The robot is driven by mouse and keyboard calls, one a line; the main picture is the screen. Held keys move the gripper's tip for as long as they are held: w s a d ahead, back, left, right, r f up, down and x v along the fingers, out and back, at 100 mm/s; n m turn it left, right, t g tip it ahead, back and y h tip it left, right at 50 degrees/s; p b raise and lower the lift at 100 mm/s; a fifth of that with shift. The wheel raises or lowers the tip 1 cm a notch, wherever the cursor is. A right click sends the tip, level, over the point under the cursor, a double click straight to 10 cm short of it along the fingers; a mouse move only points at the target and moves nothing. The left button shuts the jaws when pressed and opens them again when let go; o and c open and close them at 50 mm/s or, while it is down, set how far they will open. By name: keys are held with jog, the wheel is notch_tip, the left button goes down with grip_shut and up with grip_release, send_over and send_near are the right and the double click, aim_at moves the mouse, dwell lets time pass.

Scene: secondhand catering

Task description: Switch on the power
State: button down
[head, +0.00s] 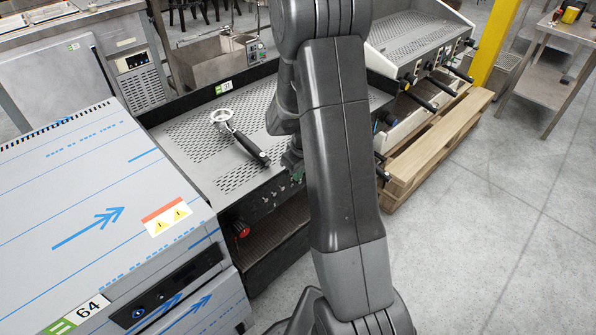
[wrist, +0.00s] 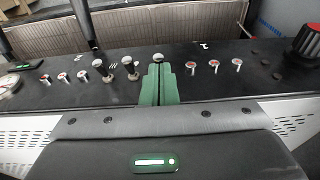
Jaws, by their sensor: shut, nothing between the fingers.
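My gripper (wrist: 158,80) has green fingers pressed together, with nothing between them. In the wrist view it points at the dark control panel (wrist: 30,100) of a coffee machine. A small pale-topped toggle (wrist: 158,57) shows right at the fingertips; I cannot tell whether they touch. Red-centred buttons sit on the left (wrist: 63,76) and right (wrist: 213,65). I cannot tell which control is the power switch. In the head view my arm hides part of the machine (head: 190,150) and most of the gripper (head: 293,160).
A portafilter (head: 240,135) lies on the machine's perforated top. A film-covered appliance (head: 100,200) stands left; a wooden pallet (head: 440,135) lies right. Floor (head: 480,240) is clear.

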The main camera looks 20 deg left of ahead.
jog(key=shift+s+d+f+y+b, duration=0.15)
jog(key=shift+y+b, duration=0.15)
jog(key=shift+b, duration=0.55)
jog(key=shift+w+d+f+y+b, duration=0.15)
jog(key=shift+y+b, duration=0.15)
jog(key=shift+b, duration=0.55)
jog(key=y+b, duration=0.1)
jog(key=b, duration=0.3)
jog(key=f+t+y+b, duration=0.1)
jog(key=b, duration=0.3)
jog(key=shift+s+d+f, duration=0.2)
jog(key=shift+d+f, duration=0.05)
jog(key=shift+d, duration=0.15)
jog(key=shift+r+t+y+b, duration=0.15)
jog(key=shift+t+y+b, duration=0.15)
jog(key=shift+y+b, duration=0.15)
jog(key=shift+s+r+p, duration=0.1)
jog(key=shift+r+p, duration=0.2)
jog(key=shift+p, duration=0.1)
jog(key=shift+r, duration=0.1)
jog(key=shift+r+p, duration=0.4)
jog(key=shift+r, duration=0.25)
